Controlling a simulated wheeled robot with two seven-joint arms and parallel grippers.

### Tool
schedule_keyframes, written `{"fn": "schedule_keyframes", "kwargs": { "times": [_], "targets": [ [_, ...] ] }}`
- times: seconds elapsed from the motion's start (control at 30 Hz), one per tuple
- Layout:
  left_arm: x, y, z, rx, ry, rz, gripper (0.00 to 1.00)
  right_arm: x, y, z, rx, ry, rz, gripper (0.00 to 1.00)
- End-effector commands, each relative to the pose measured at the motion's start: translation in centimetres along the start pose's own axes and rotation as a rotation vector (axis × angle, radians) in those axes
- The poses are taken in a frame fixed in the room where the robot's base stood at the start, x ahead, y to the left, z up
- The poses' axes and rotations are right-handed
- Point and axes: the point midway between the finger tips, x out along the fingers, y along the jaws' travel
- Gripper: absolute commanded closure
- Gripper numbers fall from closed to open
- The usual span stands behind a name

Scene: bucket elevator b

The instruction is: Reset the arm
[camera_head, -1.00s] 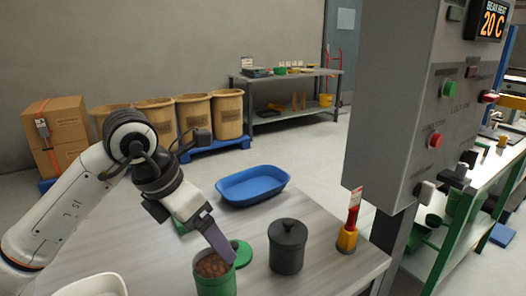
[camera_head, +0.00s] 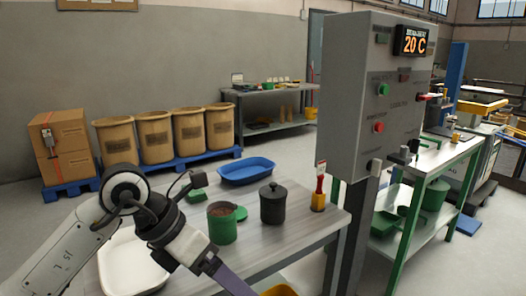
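My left arm comes in from the left, and its gripper (camera_head: 232,282) points down and right at the bottom edge of the picture, in front of the table's near side. Its grey-purple fingers overlap from this angle and run toward the frame edge, so I cannot tell whether they are open or shut. No held thing shows at the visible part. A green cup (camera_head: 222,228) with brown contents stands upright on the table (camera_head: 290,240), apart from the gripper. My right gripper is not in view.
A dark lidded jar (camera_head: 273,206), a green lid (camera_head: 240,213), a blue tray (camera_head: 246,171), a white tray (camera_head: 125,265) and a brush in a yellow holder (camera_head: 318,200) are on the table. A grey control box (camera_head: 350,95) on a post stands at the right.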

Motion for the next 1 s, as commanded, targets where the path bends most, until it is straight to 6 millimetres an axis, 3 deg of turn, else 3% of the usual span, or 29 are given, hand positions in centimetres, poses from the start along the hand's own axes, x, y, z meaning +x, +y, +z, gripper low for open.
{"fn": "schedule_keyframes", "kwargs": {
  "times": [0.1, 0.27, 0.4, 0.47, 0.57, 0.67, 0.73, 0.8, 0.9, 1.0],
  "targets": [
    [2.0, -3.5, 0.1, -0.023, -0.059, -0.171, 0.14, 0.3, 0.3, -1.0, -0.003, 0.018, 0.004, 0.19],
    [3.6, -8.9, 0.7, -0.112, -0.181, -0.459, 0.14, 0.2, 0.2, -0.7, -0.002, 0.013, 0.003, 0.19],
    [2.9, -13.5, 2.1, -0.315, -0.358, -0.796, 0.14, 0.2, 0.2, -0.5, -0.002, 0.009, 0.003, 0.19],
    [1.8, -14.2, 3.0, -0.462, -0.459, -0.954, 0.14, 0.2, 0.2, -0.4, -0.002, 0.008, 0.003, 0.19],
    [0.1, -12.5, 4.0, -0.765, -0.633, -1.170, 0.14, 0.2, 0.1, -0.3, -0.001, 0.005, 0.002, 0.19],
    [0.0, -7.8, 3.4, -1.135, -0.795, -1.314, 0.14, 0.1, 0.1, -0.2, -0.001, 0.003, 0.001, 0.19],
    [1.3, -3.6, 1.4, -1.424, -0.896, -1.366, 0.14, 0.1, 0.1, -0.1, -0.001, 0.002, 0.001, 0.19],
    [3.5, 0.2, -1.8, -1.709, -0.973, -1.372, 0.14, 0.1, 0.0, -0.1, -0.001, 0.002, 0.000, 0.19],
    [7.3, 4.1, -7.2, -2.071, -1.041, -1.325, 0.14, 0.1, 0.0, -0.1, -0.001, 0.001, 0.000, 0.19],
    [11.3, 6.0, -13.5, -2.401, -1.070, -1.230, 0.14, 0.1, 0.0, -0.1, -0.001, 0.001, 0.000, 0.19]
  ]
}}
